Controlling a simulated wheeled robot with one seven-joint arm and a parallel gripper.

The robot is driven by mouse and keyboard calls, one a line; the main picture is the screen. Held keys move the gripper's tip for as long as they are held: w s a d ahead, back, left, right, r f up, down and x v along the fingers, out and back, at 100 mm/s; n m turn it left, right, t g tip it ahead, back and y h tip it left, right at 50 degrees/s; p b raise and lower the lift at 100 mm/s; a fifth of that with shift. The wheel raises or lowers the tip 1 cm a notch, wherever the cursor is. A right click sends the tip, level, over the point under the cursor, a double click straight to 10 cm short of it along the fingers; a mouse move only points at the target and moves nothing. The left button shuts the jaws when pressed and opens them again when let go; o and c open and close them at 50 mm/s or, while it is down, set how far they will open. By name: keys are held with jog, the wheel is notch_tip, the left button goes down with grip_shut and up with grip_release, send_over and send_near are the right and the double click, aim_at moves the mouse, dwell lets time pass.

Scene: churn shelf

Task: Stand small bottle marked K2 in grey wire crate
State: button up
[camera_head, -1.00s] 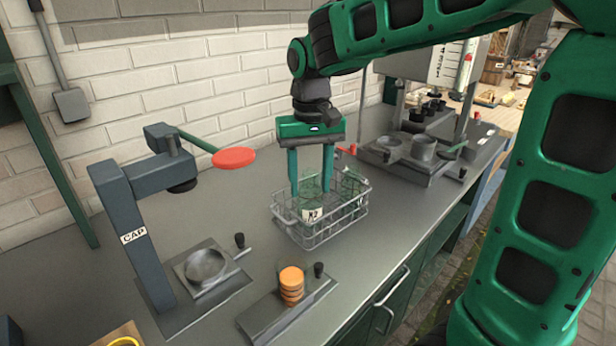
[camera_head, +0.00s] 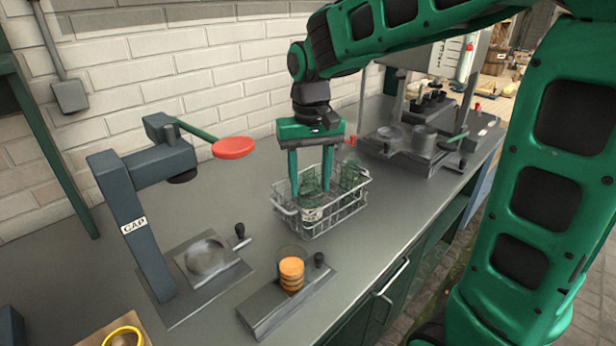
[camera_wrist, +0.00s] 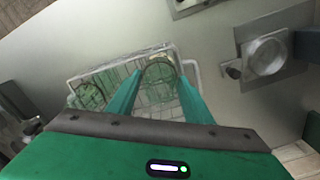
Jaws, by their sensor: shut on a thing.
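My gripper (camera_head: 309,188) points straight down with its two fingers inside the grey wire crate (camera_head: 338,232). It is shut on a small clear greenish bottle (camera_head: 312,213) with a pale label; the label's marking is too blurred to read now. The bottle looks upright and is within the left part of the crate. I cannot tell if its base touches the crate floor. In the wrist view, the round bottle top (camera_wrist: 160,72) shows between the fingers (camera_wrist: 158,88). Another greenish clear bottle (camera_head: 351,177) stands in the crate's right part.
A dark stand marked CAP (camera_head: 136,226) with a red-ended lever (camera_head: 233,148) is to the left. A plate with stacked orange discs (camera_head: 291,273) is in front. Another station (camera_head: 410,145) stands behind to the right. Bare counter (camera_head: 385,215) lies right of the crate.

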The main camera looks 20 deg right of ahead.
jog(key=shift+f, duration=0.3)
jog(key=shift+f, duration=0.3)
dwell(0.5)
jog(key=o, duration=1)
jog(key=shift+c, duration=1.3)
jog(key=shift+r, duration=3.55)
jog(key=shift+s, duration=0.1)
